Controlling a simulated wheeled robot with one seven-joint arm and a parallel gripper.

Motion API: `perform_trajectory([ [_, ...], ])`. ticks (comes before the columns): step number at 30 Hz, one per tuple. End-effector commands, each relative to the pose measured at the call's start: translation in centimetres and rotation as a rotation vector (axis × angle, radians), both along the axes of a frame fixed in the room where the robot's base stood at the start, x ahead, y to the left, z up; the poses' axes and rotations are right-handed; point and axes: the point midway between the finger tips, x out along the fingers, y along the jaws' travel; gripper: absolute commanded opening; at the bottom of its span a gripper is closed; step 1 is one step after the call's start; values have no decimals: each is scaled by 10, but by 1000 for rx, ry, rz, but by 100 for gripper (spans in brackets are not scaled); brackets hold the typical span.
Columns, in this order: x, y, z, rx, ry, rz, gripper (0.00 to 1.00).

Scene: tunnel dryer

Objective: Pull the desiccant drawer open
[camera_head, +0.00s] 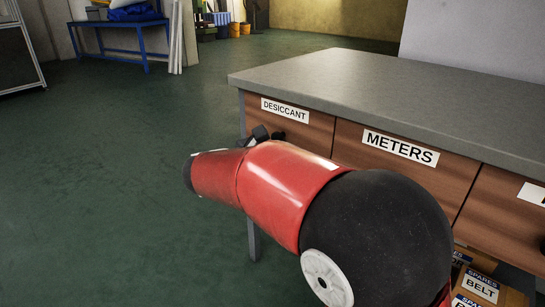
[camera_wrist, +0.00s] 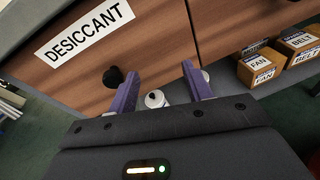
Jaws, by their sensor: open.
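The desiccant drawer (camera_head: 315,127) is at the left end of a bench, with a brown front and a white DESICCANT label. Its front looks flush with the neighbouring drawer, so it appears shut. In the wrist view the drawer front (camera_wrist: 60,78) fills the upper left. Its round black knob (camera_wrist: 113,77) sits just left of my left-hand finger, outside the gap between the fingers. My gripper (camera_wrist: 160,72) is open, its two purple fingers pointing at the drawer front. I cannot tell whether a finger touches the knob. In the head view my arm partly hides the drawer front.
The METERS drawer (camera_head: 385,158) is directly to the right. The grey bench top (camera_head: 400,95) overhangs the drawers. Boxes of spares (camera_head: 480,287) stand below on the right. A blue table (camera_head: 115,25) is far back. The green floor at left is clear.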

Motion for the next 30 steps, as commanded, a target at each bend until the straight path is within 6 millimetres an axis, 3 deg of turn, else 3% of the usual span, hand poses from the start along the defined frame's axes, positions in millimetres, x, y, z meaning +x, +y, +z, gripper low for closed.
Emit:
perform_trajectory([
  [1,7,27,-10,-86,-3,51,50],
  [3,12,52,-9,-184,-14,98,50],
  [7,18,74,-8,-274,-29,138,50],
  [21,69,37,-7,-285,-31,143,50],
  [30,78,30,-6,-284,-31,144,50],
])
